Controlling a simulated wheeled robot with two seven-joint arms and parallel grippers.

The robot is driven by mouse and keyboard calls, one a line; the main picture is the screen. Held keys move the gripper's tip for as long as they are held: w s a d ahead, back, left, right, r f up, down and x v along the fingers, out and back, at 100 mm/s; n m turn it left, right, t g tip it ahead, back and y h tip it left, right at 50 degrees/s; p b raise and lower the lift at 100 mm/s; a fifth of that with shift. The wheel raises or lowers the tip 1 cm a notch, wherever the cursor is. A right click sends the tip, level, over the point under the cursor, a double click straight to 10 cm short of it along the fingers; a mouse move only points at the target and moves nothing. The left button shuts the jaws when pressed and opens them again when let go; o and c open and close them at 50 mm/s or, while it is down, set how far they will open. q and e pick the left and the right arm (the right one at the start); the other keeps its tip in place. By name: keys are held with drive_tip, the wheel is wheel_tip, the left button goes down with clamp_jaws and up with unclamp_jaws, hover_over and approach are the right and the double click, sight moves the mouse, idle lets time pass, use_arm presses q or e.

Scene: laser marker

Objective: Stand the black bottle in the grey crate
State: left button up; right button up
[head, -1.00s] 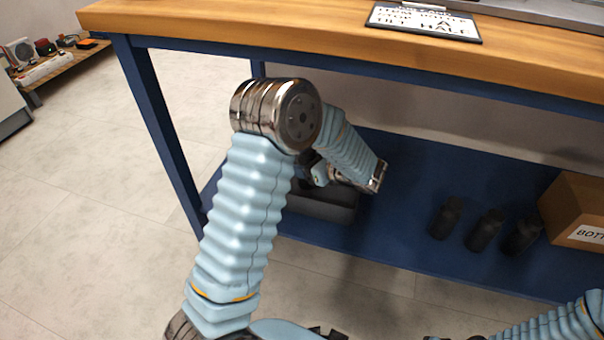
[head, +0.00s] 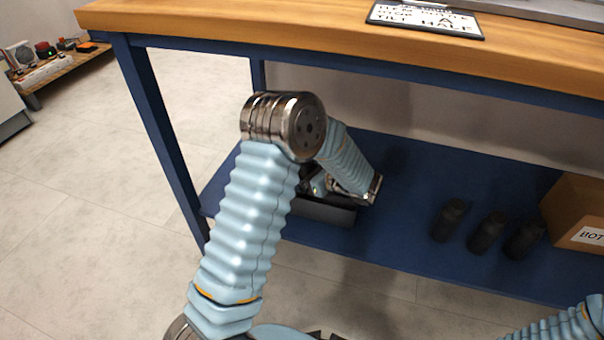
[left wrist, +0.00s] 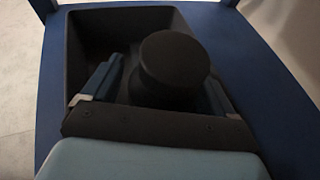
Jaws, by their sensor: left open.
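The grey crate (head: 322,212) sits on the blue lower shelf, partly covered by my left arm in the head view. Its dark walls also show in the left wrist view (left wrist: 130,16). A black bottle (left wrist: 172,65) stands inside the crate, seen from above with its round cap towards the camera. My left gripper (left wrist: 160,78) is open, with one finger on each side of the bottle; I cannot tell whether they touch it. The bottle's base is hidden. In the head view the left gripper is mostly hidden behind its arm. My right gripper is out of view.
Three more black bottles (head: 487,231) stand on the shelf, right of the crate. A cardboard box (head: 578,212) is beyond them at the right. The wooden tabletop (head: 300,32) overhangs the shelf, and a blue leg (head: 160,140) stands at the left.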

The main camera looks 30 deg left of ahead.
use_arm(q)
drive_tip(key=shift+r, duration=0.2)
drive_tip(key=p+v, duration=0.2)
drive_tip(key=v, duration=1)
